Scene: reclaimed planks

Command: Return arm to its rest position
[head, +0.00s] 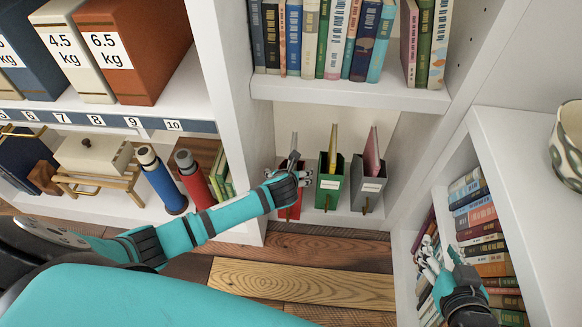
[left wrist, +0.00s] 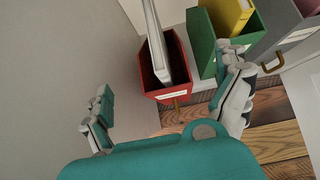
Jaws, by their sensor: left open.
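My left gripper (head: 296,168) reaches in from the left to the red file holder (head: 291,212) on the low shelf. In the left wrist view my left gripper (left wrist: 170,92) is open, with its fingers spread to either side of the red holder (left wrist: 158,84). A thin pale book or folder (left wrist: 156,42) stands in that holder, between the fingers and not gripped. My right gripper (head: 441,260) is at the lower right, in front of a bookcase; its fingers look apart and empty.
A green holder (head: 329,190) and a grey holder (head: 369,186) stand right of the red one. A white upright panel (head: 236,100) rises beside my left forearm. A blue bottle (head: 162,180) and a red bottle (head: 194,180) stand left. The plank floor (head: 300,280) is clear.

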